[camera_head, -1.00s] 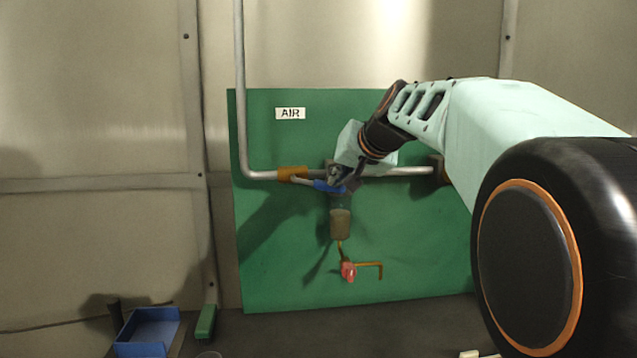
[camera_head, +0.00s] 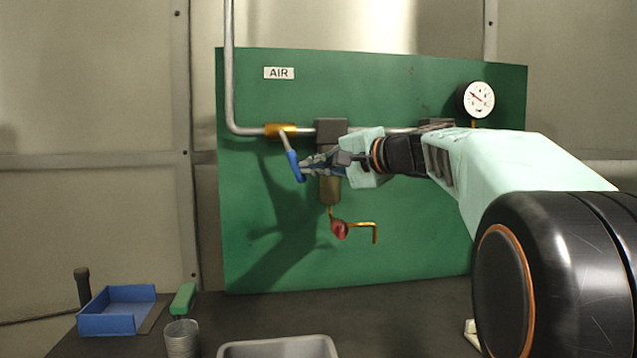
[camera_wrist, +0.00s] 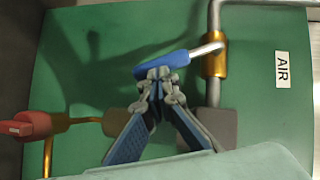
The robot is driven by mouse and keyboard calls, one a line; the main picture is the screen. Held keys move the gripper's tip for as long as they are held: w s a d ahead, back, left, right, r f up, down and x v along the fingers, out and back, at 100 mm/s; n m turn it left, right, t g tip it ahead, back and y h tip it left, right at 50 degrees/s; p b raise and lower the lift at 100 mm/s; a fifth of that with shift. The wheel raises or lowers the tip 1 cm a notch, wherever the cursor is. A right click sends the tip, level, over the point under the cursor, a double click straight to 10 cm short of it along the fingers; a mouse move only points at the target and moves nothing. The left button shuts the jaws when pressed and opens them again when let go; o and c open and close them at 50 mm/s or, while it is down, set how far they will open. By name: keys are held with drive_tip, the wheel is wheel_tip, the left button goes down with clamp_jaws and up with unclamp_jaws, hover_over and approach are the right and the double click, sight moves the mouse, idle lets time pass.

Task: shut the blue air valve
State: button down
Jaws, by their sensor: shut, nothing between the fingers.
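The air valve has a brass body (camera_head: 281,131) on the grey pipe, below the AIR sign. Its blue lever handle (camera_head: 294,165) hangs steeply down and slightly right, well across the pipe's line. The wrist view shows the blue handle (camera_wrist: 165,66) and the brass body (camera_wrist: 216,57). My gripper (camera_head: 304,170) is at the handle's right side, near its lower end. In the wrist view, my gripper's fingertips (camera_wrist: 160,75) are together and appear to touch the handle's edge. The fingers are not around it.
A brown filter bowl (camera_head: 330,190) hangs behind my gripper, with a red valve handle (camera_head: 339,229) below. A gauge (camera_head: 475,99) is at the panel's upper right. A blue tray (camera_head: 117,311), a metal cup (camera_head: 182,338) and a grey bin (camera_head: 278,347) are on the bench.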

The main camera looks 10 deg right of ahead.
drive_tip(key=shift+a+f+m+t+y+b, duration=0.45)
drive_tip(key=shift+a+f+m+b, duration=0.3)
drive_tip(key=shift+b, duration=0.45)
drive_tip(key=shift+a+b, duration=0.45)
drive_tip(key=shift+b, duration=0.2)
drive_tip(key=shift+a, duration=0.1)
